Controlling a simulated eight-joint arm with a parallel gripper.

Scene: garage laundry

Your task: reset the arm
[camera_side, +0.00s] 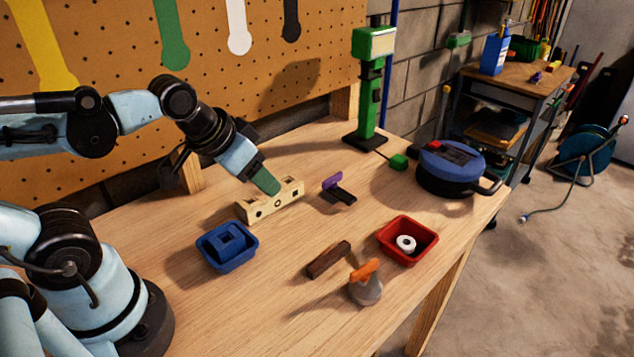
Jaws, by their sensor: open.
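My arm reaches in from the left over the wooden workbench (300,300).
A blue bin (212,262) holds a blue piece; a red bin (417,260) holds a white ring. A brown block (328,259), an orange-topped grey object (366,291), a purple-black clamp-like piece (338,191), a green stand (370,95) and a blue round device (450,165) stand around.

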